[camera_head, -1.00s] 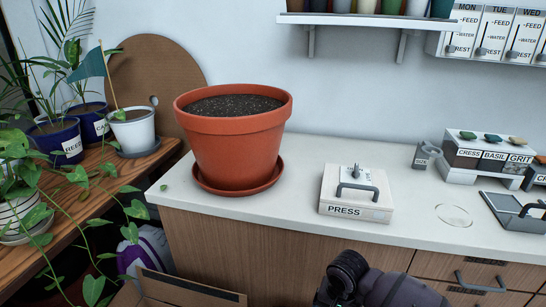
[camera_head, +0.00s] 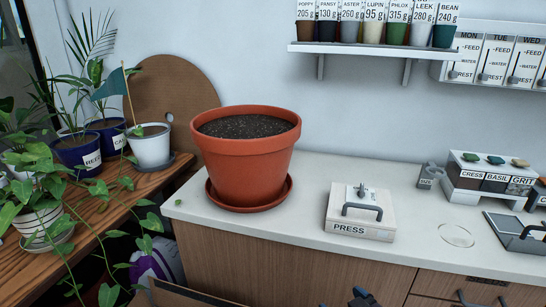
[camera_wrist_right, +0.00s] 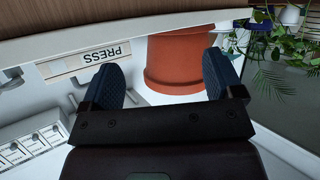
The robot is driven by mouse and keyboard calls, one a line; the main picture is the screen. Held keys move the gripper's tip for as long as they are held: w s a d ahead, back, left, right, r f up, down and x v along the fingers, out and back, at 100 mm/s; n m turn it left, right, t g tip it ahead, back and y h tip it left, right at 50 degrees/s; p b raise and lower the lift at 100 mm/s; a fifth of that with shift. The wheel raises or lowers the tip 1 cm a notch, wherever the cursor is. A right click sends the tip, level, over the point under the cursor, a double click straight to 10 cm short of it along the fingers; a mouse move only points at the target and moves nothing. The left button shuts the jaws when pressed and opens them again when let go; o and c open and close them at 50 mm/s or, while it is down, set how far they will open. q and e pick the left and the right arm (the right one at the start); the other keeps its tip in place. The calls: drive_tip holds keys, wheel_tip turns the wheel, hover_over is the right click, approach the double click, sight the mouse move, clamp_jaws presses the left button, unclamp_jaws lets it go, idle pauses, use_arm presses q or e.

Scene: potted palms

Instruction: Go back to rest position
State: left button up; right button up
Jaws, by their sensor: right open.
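My right gripper (camera_wrist_right: 160,80) shows in the right wrist view with its two dark blue fingers spread apart and nothing between them. In the head view only a small dark part of my arm shows at the bottom edge. My left gripper is not in view. A large terracotta pot (camera_head: 245,160) full of dark soil stands upright on a saucer (camera_head: 249,206) on the white counter. The pot also shows in the right wrist view (camera_wrist_right: 180,62), beyond the fingers. The PRESS block (camera_head: 360,213), white with a grey handle, sits right of the pot, apart from it.
The white counter (camera_head: 310,178) is clear between pot and back wall. A wooden bench (camera_head: 150,185) with potted plants is at the left. A shelf of seed cups (camera_head: 380,48) hangs above. CRESS, BASIL and GRIT bins (camera_head: 492,178) stand at the right. Drawers are below.

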use_arm(q)
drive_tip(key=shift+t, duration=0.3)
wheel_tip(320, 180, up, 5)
drive_tip(key=p, duration=0.4)
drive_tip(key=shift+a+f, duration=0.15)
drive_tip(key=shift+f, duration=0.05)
use_arm(e)
drive_tip(key=s+d+f+m+h, duration=0.1)
drive_tip(key=s+d+f, duration=0.1)
drive_tip(key=s, duration=0.6)
drive_tip(key=s+d+f+m+g+h, duration=0.1)
drive_tip(key=s+d+f+h, duration=0.1)
drive_tip(key=s+d, duration=0.3)
drive_tip(key=s+d+f+m+h, duration=0.2)
drive_tip(key=s+d, duration=0.2)
drive_tip(key=s, duration=0.8)
drive_tip(key=shift+s+d+f+g, duration=0.2)
drive_tip(key=shift+d+f+g, duration=0.1)
drive_tip(key=shift+g, duration=0.1)
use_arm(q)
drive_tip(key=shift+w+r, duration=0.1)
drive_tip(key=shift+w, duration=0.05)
use_arm(e)
drive_tip(key=shift+a, duration=0.1)
drive_tip(key=shift+a, duration=0.1)
